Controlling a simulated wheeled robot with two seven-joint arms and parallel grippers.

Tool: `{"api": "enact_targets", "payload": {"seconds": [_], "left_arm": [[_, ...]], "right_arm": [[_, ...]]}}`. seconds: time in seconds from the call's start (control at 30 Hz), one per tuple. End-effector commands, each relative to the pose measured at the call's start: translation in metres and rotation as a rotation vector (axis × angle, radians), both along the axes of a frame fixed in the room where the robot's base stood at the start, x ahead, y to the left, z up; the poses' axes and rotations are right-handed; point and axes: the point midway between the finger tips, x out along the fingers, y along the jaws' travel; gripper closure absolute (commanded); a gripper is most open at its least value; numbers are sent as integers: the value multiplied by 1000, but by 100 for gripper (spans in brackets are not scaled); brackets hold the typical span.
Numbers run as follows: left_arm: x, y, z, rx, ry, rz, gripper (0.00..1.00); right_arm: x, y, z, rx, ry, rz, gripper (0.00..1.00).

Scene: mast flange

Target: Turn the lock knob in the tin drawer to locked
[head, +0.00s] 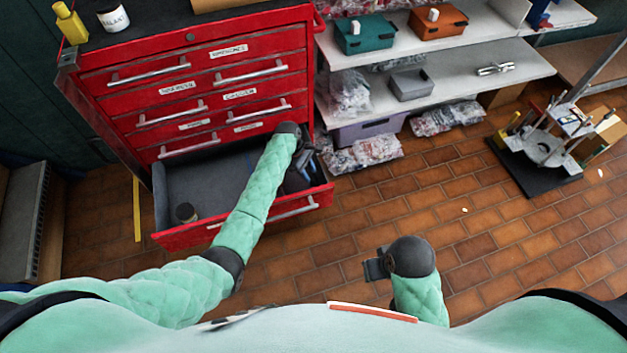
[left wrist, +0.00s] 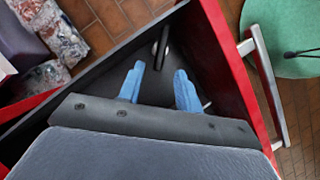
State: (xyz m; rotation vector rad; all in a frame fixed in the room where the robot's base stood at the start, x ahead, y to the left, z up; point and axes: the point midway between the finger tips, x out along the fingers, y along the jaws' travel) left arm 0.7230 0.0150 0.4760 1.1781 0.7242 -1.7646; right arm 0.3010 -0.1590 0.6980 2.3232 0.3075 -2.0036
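The lowest drawer (head: 318,196) of the red cabinet is pulled out, with a grey lining inside. My left gripper (head: 298,178) reaches down into its right end. In the left wrist view its two blue fingers (left wrist: 160,68) are apart, with nothing between them. A small dark upright bar (left wrist: 161,46), which looks like the lock knob, stands just beyond the fingertips near the drawer corner, apart from them. I cannot read its setting, and my arm hides it in the head view. My right gripper (head: 376,266) hangs over the floor away from the cabinet; its finger opening is unclear.
A small dark jar (head: 186,212) stands in the drawer's left front. The drawer walls lie close around my left gripper. Shelves (head: 460,75) with boxes and bagged parts stand right of the cabinet. A black-based stand (head: 540,150) is far right. The brick floor between is mostly clear.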

Motion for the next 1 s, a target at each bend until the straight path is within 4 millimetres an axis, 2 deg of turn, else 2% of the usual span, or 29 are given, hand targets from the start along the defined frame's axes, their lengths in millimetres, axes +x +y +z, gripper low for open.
{"api": "enact_targets", "payload": {"seconds": [0.2, 0.4, 0.77, 0.93, 1.0], "left_arm": [[-6, -11, -29, 0, 1, 0, 65], [-9, -17, -46, 0, 0, -1, 65], [-9, -19, -51, 0, -1, -2, 65], [-10, -18, -51, 0, -1, -2, 99], [-10, -18, -51, 0, 0, -1, 100]], "right_arm": [[-1, 0, 4, 0, 5, -4, 64], [-1, -1, 5, -1, 4, -6, 64], [-2, -2, 4, -5, 7, -5, 64], [-2, -3, 3, -5, 9, -5, 64], [-2, -3, 3, -5, 9, -5, 64]]}}
